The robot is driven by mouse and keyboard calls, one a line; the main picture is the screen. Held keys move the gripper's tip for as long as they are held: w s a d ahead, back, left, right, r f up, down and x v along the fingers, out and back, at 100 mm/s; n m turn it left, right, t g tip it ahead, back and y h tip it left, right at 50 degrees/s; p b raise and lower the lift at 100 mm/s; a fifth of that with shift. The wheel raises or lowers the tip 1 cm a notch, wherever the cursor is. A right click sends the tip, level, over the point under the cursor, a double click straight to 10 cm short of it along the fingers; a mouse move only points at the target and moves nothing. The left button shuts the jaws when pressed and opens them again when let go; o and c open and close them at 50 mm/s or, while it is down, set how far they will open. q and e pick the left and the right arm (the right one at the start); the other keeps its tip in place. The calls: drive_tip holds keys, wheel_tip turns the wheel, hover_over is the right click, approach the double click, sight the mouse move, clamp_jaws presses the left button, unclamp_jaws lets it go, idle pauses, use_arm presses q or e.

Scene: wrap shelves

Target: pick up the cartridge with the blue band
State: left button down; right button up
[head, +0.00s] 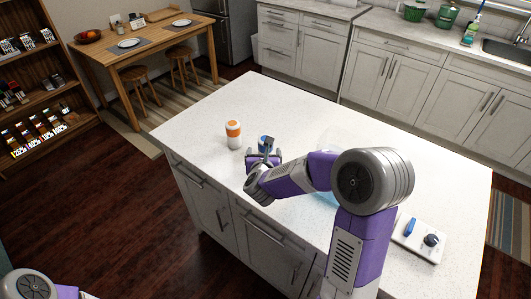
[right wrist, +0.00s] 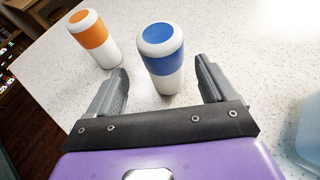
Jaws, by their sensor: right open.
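The cartridge with the blue band (right wrist: 163,63) stands upright on the white counter between the fingers of my right gripper (right wrist: 158,90). It is white with a broad blue band and a blue top. The fingers are open, with a gap on both sides of it. In the head view the blue-banded cartridge (head: 264,142) is mostly hidden behind my right gripper (head: 263,157). Of my left arm, only a part shows at the lower left of the head view; its gripper is out of view.
A cartridge with an orange band (head: 233,134) stands upright to the left, close by. A light blue translucent thing (head: 326,198) is partly hidden by my right arm. A white panel with a blue lever and dark knob (head: 420,239) lies at the counter's right end. The counter (head: 255,95) is clear behind.

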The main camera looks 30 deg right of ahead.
drive_tip(key=x, duration=0.4)
drive_tip(key=f+x, duration=0.1)
drive_tip(key=x, duration=0.1)
drive_tip(key=shift+s+f, duration=0.1)
drive_tip(key=shift+s, duration=0.25)
drive_tip(key=c, duration=1.1)
